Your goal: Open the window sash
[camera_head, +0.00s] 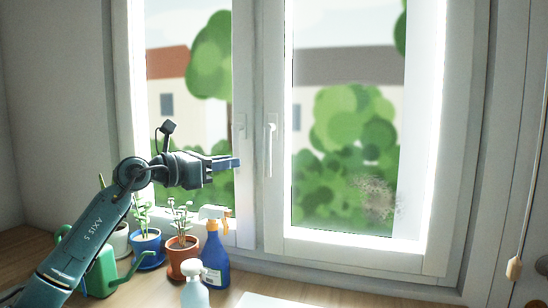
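The white window has two sashes side by side. The right sash (275,60) looks closed in its frame, and its white handle (270,147) points down. The left sash (243,70) also looks closed, with a smaller white handle (240,126) on its stile. My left gripper (232,162) is in front of the left pane, with its fingers pointing right toward the two handles. It appears short of the right sash's handle, and I see nothing held. From this side angle I cannot tell the gap between its fingers. My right gripper is out of view.
Below my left arm stand a green watering can (102,274), a blue pot (147,247), a terracotta pot (181,257), a blue spray bottle (214,262) and a pale spray bottle (195,291). A cord pull (514,268) hangs at the right. The right pane has a smudge (378,197).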

